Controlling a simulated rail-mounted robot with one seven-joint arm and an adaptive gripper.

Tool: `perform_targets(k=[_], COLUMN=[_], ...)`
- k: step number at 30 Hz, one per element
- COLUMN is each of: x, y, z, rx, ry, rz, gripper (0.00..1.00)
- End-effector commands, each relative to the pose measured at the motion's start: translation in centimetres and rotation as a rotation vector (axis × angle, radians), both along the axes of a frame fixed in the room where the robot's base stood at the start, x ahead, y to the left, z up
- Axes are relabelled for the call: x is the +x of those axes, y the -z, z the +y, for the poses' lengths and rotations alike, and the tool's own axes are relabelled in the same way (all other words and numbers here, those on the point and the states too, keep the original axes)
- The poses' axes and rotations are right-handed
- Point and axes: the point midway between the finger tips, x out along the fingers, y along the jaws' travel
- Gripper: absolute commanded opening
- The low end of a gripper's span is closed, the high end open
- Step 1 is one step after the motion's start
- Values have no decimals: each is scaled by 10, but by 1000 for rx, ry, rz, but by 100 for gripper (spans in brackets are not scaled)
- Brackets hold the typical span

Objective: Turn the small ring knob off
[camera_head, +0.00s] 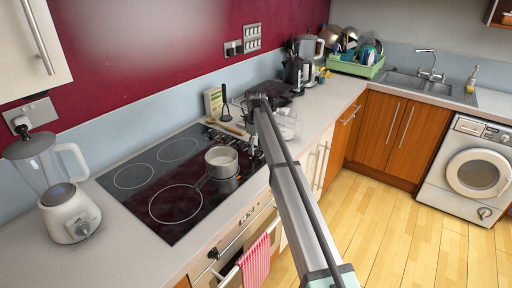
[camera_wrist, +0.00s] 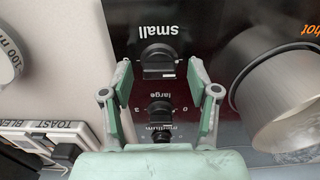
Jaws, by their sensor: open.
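The small ring knob (camera_wrist: 158,62) is a black knob under the upside-down word "small" on the dark hob panel in the wrist view. My gripper (camera_wrist: 159,68) is open, with one finger on each side of this knob. A gap shows between the knob and each fingertip, and nothing is held. Whether the fingers are level with the knob in height is unclear. The knob's pointer setting is too small to read. In the head view my arm reaches to the right edge of the black hob (camera_head: 133,178) and hides much of that area, including the knob.
The large knob (camera_wrist: 158,110) and medium knob (camera_wrist: 160,152) lie between my fingers, nearer the palm. A metal pot (camera_wrist: 280,100) stands close to the right finger; it also shows on the hob (camera_head: 222,158). A blender (camera_head: 68,205) stands left. A red towel (camera_head: 256,262) hangs below.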

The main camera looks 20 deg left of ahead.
Motion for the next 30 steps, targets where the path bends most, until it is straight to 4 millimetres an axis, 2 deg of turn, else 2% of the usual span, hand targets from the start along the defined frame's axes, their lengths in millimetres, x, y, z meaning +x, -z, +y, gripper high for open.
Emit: perform_targets(k=[5, 8, 22, 30], x=[1, 1, 1, 0], y=[-7, -19, -103, -120], z=[0, 1, 1, 0], rx=[1, 2, 1, 0], ry=[1, 1, 0, 0], rz=[-1, -1, -1, 0], gripper=[60, 60, 60, 60])
